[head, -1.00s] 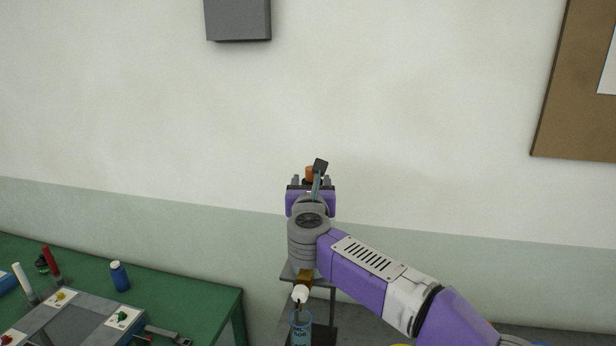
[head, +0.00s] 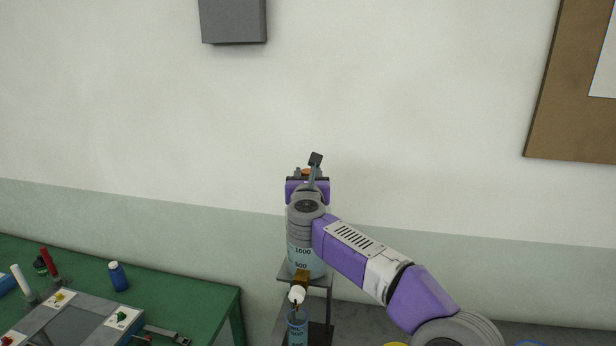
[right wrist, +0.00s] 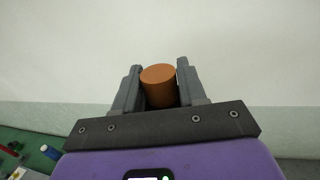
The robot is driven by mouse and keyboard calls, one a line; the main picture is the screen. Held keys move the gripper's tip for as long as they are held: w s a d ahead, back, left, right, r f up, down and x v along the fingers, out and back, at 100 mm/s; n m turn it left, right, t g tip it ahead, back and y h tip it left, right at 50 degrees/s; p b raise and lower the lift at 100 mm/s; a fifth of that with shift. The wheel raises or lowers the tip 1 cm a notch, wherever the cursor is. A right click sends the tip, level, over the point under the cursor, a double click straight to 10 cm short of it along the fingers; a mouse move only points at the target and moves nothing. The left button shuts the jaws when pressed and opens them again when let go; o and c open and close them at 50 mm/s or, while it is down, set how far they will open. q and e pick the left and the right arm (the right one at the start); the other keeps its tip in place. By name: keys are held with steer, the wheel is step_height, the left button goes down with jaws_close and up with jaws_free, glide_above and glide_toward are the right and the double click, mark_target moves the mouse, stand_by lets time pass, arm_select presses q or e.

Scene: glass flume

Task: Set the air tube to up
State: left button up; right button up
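A clear bottle (head: 303,262) marked 1000 and 500 stands on a dark stand, its upper part hidden behind my right arm. An orange cylindrical cap (head: 307,171) shows above it, which looks like the top of the air tube; the tube itself is hidden. My right gripper (head: 309,174) is at the cap. In the right wrist view the orange cap (right wrist: 160,86) is between the two grey fingers of the right gripper (right wrist: 159,80). They are close beside it, with a narrow gap on the right; a firm hold does not show. My left gripper is out of view.
A brown-and-white tap (head: 299,288) juts from the bottle above a blue-tinted cylinder (head: 297,328). The wall behind is clear around the gripper.

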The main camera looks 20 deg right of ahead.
mark_target(308, 171)
jaws_close()
steer(key=shift+r+p, duration=1.25)
steer(key=shift+r, duration=0.6)
steer(key=shift+o, duration=2.1)
jaws_free()
steer(key=shift+o, duration=1.3)
steer(key=shift+f, duration=0.1)
steer(key=shift+s, duration=0.1)
